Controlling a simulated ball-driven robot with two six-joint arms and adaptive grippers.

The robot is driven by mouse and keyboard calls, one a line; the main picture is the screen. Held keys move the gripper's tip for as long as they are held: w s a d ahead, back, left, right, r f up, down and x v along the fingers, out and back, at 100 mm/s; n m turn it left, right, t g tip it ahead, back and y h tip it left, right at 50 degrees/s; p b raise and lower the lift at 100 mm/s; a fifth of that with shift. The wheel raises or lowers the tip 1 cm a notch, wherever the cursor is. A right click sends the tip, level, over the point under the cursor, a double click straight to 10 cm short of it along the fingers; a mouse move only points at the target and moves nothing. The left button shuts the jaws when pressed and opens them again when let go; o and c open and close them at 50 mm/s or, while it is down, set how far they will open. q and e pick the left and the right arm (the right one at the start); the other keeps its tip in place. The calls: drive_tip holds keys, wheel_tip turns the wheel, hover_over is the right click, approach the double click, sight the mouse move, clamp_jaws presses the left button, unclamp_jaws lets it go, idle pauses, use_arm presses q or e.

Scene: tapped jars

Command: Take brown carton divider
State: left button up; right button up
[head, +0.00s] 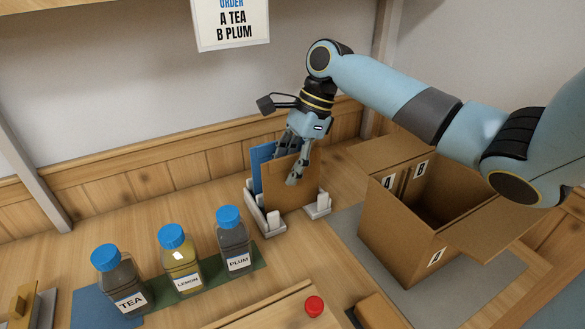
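The brown carton divider (279,192) stands upright in a white slotted rack (266,229) on the bench, in front of a blue divider (258,155). My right gripper (289,166) reaches down over the brown divider's top edge. One finger lies in front of its face, and the other is partly hidden behind it. I cannot tell whether the fingers press on the board. My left gripper is not in view.
An open brown carton (398,228) stands right of the rack on a grey mat (345,226), flaps spread. Tea (121,283), lemon (180,261) and plum (233,242) jars with blue caps stand front left. A red knob (314,306) is at the front.

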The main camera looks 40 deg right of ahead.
drive_tip(key=shift+x, duration=1.2)
drive_tip(key=shift+f+p, duration=0.25)
drive_tip(key=shift+p, duration=0.25)
clamp_jaws()
